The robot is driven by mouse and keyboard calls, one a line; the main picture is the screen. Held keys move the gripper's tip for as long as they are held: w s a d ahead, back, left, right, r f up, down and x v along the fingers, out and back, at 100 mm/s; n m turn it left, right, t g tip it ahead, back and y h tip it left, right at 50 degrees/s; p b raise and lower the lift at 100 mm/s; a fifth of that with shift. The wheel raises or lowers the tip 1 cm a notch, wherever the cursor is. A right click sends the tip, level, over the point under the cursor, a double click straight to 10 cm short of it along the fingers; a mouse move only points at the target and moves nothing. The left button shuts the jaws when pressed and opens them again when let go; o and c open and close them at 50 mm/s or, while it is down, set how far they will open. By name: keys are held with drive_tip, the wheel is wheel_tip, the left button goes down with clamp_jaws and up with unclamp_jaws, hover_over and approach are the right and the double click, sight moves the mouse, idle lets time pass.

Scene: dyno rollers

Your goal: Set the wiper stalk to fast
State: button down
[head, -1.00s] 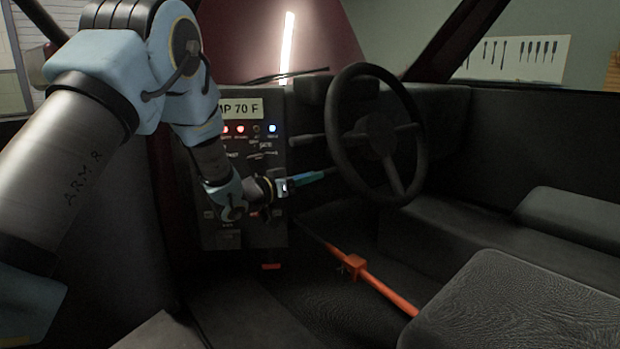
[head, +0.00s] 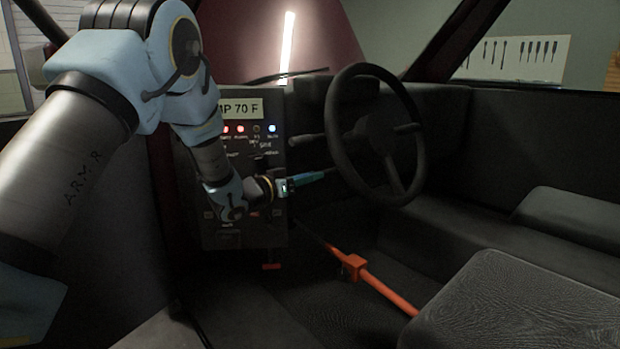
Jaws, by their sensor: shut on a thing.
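My gripper (head: 312,178) reaches in from the left to the near-left side of the black steering wheel (head: 346,120). Its teal fingers point right and are shut on a thin dark stalk beside the steering column, which I take for the wiper stalk. The fingers and the wheel rim hide most of this stalk, so its setting cannot be read. Another dark stalk (head: 305,141) with a thick end sticks out left of the wheel, higher up and apart from my gripper.
A dash panel (head: 268,225) with lit red and blue lamps and small switches stands close behind my wrist. A plate (head: 243,108) tops it. An orange bar (head: 385,287) slants across the floor below. A dark seat (head: 505,310) lies at front right.

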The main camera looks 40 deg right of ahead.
drive_tip(key=shift+f, duration=0.15)
drive_tip(key=shift+f+h+b, duration=0.3)
drive_tip(key=shift+f+b, duration=0.15)
drive_tip(key=shift+b, duration=0.6)
drive_tip(key=f+h+b, duration=0.2)
drive_tip(key=b, duration=0.4)
drive_tip(key=d+f+h+b, duration=0.1)
drive_tip(key=f+h+b, duration=0.1)
drive_tip(key=b, duration=0.4)
drive_tip(key=shift+d+f+h, duration=0.15)
drive_tip(key=shift+f+h, duration=0.15)
drive_tip(key=shift+h, duration=0.2)
drive_tip(key=shift+b, duration=0.3)
drive_tip(key=c, duration=0.7)
unclamp_jaws()
